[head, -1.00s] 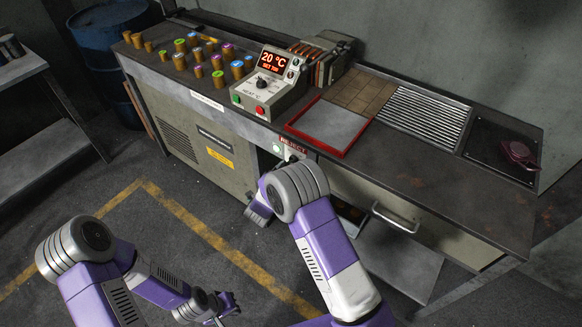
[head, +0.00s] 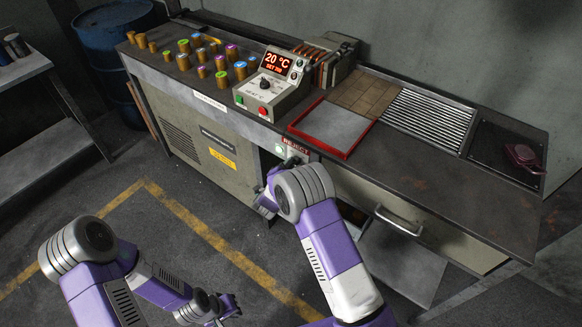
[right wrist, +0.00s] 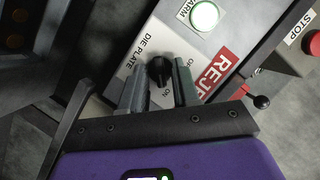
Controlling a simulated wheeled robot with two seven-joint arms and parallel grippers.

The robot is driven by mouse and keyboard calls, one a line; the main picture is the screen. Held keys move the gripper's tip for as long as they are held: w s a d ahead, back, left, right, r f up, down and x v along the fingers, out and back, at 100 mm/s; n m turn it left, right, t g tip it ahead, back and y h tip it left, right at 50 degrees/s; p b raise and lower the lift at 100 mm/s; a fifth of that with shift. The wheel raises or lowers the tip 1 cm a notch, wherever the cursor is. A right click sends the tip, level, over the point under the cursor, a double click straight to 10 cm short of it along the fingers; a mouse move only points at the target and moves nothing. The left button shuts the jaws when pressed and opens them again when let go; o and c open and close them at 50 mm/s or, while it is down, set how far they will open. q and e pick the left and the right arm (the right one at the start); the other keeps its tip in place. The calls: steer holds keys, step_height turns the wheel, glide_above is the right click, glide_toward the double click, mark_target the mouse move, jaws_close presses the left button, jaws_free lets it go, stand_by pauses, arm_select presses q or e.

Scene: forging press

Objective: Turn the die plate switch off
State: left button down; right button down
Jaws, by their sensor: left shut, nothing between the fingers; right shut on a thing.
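The die plate switch is a small black knob (right wrist: 160,71) on a light panel lettered "DIE PLATE", in the right wrist view. In the head view my right arm hides the knob and most of that gripper. My left gripper (head: 229,304) is shut and empty, low over the floor and away from the bench.
On the bench stand a control box (head: 270,84) reading 20 °C, a red-framed tray (head: 332,127) and several capped cylinders.

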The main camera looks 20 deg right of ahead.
steer(key=n+g+p, duration=0.1)
steer(key=n, duration=0.1)
steer(key=n+g+h+p, duration=0.1)
steer(key=n+p, duration=0.1)
steer(key=n+g+h+p, duration=0.1)
steer(key=n+p, duration=0.1)
steer(key=shift+w+a+r+g, duration=0.1)
steer(key=shift+w+a+g, duration=0.15)
steer(key=shift+g, duration=0.15)
steer(key=shift+n+h, duration=0.3)
steer(key=shift+n, duration=0.3)
steer(key=shift+w+f+n+g+h+b, duration=0.1)
steer(key=shift+f+n+g+h+b, duration=0.1)
steer(key=shift+n+g+h+b, duration=0.45)
steer(key=n+g+b, duration=0.1)
steer(key=n, duration=0.1)
steer(key=shift+a+n+h+b, duration=0.1)
steer(key=shift+n+h+b, duration=0.25)
steer(key=shift+b, duration=0.05)
steer(key=shift+w+n+h+b, duration=0.1)
steer(key=shift+n+h+b, duration=0.2)
steer(key=shift+n+b, duration=0.3)
steer(key=shift+g, duration=0.25)
